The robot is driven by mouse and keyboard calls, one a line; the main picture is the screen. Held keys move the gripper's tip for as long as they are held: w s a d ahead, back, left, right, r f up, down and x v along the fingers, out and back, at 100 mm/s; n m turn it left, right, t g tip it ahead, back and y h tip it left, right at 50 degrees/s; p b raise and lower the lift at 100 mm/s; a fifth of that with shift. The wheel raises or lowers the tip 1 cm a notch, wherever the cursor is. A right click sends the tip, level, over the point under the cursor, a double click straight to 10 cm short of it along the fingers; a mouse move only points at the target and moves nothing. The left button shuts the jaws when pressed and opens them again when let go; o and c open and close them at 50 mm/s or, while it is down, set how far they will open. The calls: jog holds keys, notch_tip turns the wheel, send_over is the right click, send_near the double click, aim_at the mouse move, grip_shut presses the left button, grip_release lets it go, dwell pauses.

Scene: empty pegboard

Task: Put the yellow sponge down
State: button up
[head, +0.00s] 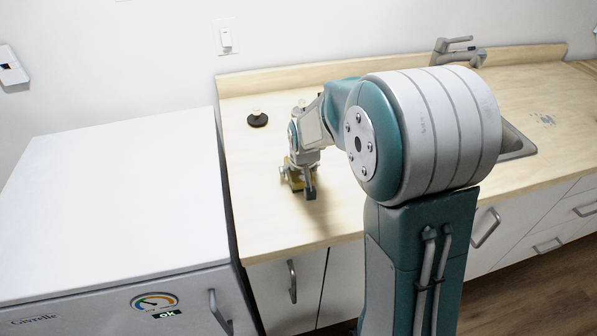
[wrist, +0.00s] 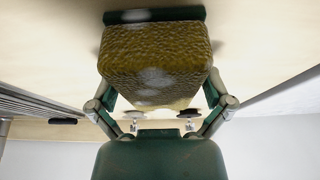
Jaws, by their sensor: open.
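The yellow sponge (head: 293,180) is at the counter's left part, largely hidden by my gripper (head: 303,184) in the head view. In the wrist view the sponge (wrist: 155,55) fills the space in front of my gripper's palm, with a dark green strip along its far edge. My gripper's linkages (wrist: 160,105) show on either side of it, spread apart. The gripper is open around the sponge. The sponge is at or very near the wooden counter (head: 262,205); I cannot tell whether its underside touches.
A black round item with a clear knob (head: 257,118) stands on the counter behind my gripper. A sink (head: 516,146) and grey faucet (head: 456,52) are to the right. A white appliance (head: 120,195) stands left. The counter around the sponge looks clear.

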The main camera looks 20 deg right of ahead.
jog(key=shift+c, duration=0.3)
jog(key=c, duration=0.6)
jog(key=shift+r, duration=1.85)
jog(key=s+r, duration=0.2)
jog(key=r, duration=0.1)
jog(key=s+r, duration=0.3)
jog(key=shift+s+r, duration=0.65)
jog(key=shift+s, duration=0.85)
jog(key=shift+s+r, duration=0.65)
jog(key=shift+s, duration=0.9)
jog(key=shift+s+r, duration=0.65)
jog(key=shift+s, duration=0.85)
